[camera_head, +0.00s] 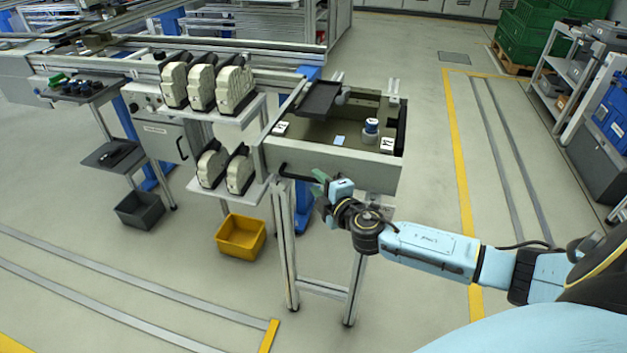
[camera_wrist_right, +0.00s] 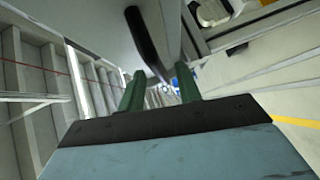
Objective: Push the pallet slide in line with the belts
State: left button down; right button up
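The pallet slide looks to be the grey open-topped box (camera_head: 330,160) at the right end of the line, on a leg frame. A black bar handle (camera_head: 297,175) is on its front face. The handle also shows in the right wrist view (camera_wrist_right: 146,40). My right gripper (camera_head: 320,184) is just right of the handle, at the box's front. In the right wrist view its green fingers (camera_wrist_right: 161,78) are apart, with the handle's far end between or beyond their tips; I cannot tell if they touch. My left gripper is not in view.
A dark tray (camera_head: 318,98) sits over the box's back left. Shelves with several cream parts (camera_head: 234,88) stand left of the box. A yellow bin (camera_head: 241,236) and a grey bin (camera_head: 139,210) are on the floor. The floor right of the box is clear.

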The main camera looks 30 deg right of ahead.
jog(key=shift+w+d+f, duration=0.1)
jog(key=shift+w+f, duration=0.1)
jog(key=shift+w, duration=1.25)
grip_shut()
